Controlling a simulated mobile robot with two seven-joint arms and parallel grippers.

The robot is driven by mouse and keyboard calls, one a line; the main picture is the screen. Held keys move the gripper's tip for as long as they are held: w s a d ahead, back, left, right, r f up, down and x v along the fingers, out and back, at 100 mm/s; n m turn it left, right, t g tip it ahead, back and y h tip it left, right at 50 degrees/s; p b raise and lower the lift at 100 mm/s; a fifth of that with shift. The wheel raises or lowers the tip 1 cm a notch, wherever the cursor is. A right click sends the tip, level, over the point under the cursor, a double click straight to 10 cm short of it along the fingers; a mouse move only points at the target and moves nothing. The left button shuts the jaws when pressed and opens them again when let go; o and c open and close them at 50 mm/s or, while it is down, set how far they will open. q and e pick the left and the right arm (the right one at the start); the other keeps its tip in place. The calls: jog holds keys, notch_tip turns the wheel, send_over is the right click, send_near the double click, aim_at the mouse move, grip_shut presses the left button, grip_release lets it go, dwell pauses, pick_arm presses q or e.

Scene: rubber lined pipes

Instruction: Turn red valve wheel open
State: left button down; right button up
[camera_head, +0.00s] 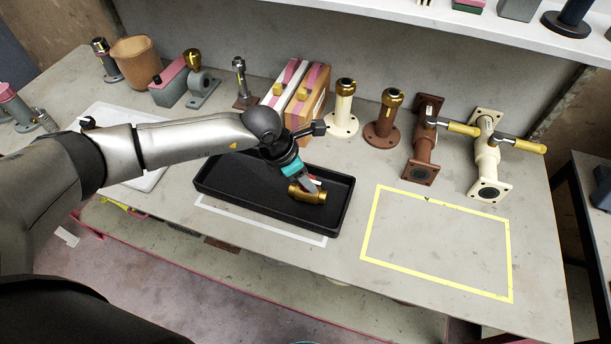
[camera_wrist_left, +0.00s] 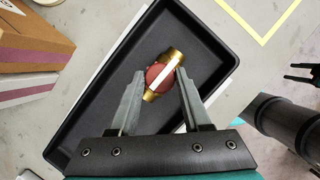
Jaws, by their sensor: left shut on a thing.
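A small brass valve (camera_head: 307,195) lies in the black tray (camera_head: 225,197) on the workbench. Its red wheel (camera_wrist_left: 157,77) has a white stripe across it and sits on top of the brass body (camera_wrist_left: 174,58) in the left wrist view. My left gripper (camera_head: 313,185) reaches down into the tray over the valve. Its two grey fingers (camera_wrist_left: 157,84) are on either side of the red wheel and shut on it. In the head view the fingers partly hide the wheel.
A yellow-outlined area (camera_head: 438,243) to the right of the tray is bare. Behind the tray stand a striped box (camera_head: 305,98), a cream flanged pipe (camera_head: 343,112), a brown flanged pipe (camera_head: 384,120) and valves with yellow handles (camera_head: 490,155). A shelf (camera_head: 440,14) runs above the back.

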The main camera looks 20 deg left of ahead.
pick_arm(q)
jog(key=shift+n, duration=0.5)
jog(key=shift+c, duration=1.8)
grip_release()
jog(key=shift+r, duration=0.1)
jog(key=v, duration=1.5)
jog(key=shift+s+p, duration=0.25)
jog(key=shift+p, duration=0.05)
jog(key=shift+d, duration=0.1)
